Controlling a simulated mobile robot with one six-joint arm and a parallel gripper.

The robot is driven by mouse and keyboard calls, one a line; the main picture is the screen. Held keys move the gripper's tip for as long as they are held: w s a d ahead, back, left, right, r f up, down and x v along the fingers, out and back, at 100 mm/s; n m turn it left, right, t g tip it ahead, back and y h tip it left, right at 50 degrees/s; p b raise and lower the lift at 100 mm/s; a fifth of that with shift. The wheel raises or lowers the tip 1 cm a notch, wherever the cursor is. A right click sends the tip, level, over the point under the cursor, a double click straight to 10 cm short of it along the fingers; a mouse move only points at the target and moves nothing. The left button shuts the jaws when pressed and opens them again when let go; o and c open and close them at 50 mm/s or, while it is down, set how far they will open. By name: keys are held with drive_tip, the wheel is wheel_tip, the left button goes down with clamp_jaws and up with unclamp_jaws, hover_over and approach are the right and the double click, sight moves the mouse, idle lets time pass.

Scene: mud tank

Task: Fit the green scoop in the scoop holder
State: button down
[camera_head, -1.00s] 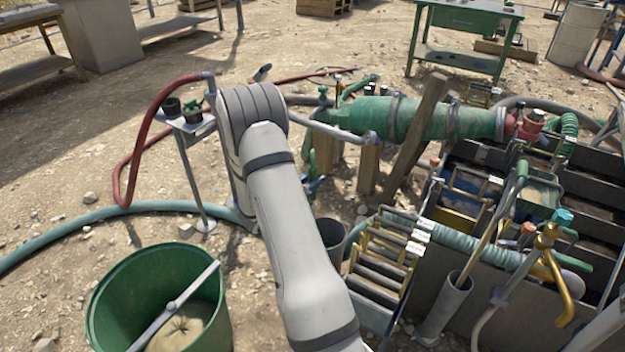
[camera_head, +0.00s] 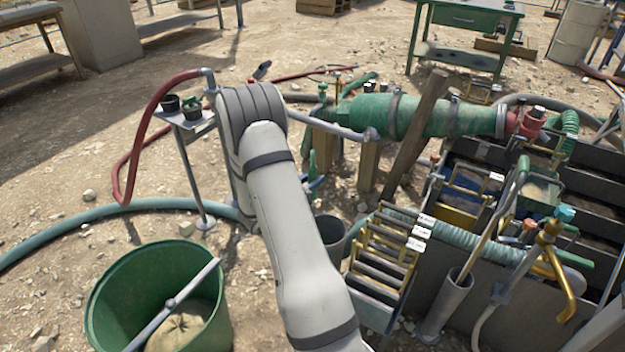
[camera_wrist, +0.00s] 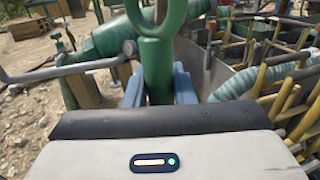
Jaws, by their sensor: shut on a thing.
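My gripper (camera_wrist: 158,92) shows in the wrist view with blue-grey fingers shut on a green upright piece with a ring at its top, which I take to be the green scoop (camera_wrist: 158,55). Its lower end is hidden behind the wrist housing. In the head view my arm hides most of the gripper; only bits of blue and green show just right of the arm. A grey tube (camera_head: 445,306) at the right holds a long wooden-handled tool with a green grip. I cannot tell which fixture is the scoop holder.
A green cylinder (camera_head: 425,117) lies on wooden posts ahead. A slotted rack (camera_head: 366,308) and the dark tank (camera_head: 590,170) crowd the right. A green bucket (camera_head: 105,310) stands at lower left. A small stand (camera_head: 190,118) holds black cups. Open ground lies at the left.

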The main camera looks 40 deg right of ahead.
drive_tip(key=shift+f, duration=0.45)
drive_tip(key=c, duration=1.1)
unclamp_jaws()
drive_tip(key=shift+c, duration=0.2)
drive_tip(key=shift+a, duration=0.15)
drive_tip(key=s+a+p, duration=0.1)
drive_tip(key=a, duration=0.6)
drive_tip(key=shift+a+p, duration=0.25)
drive_tip(key=shift+p, duration=0.05)
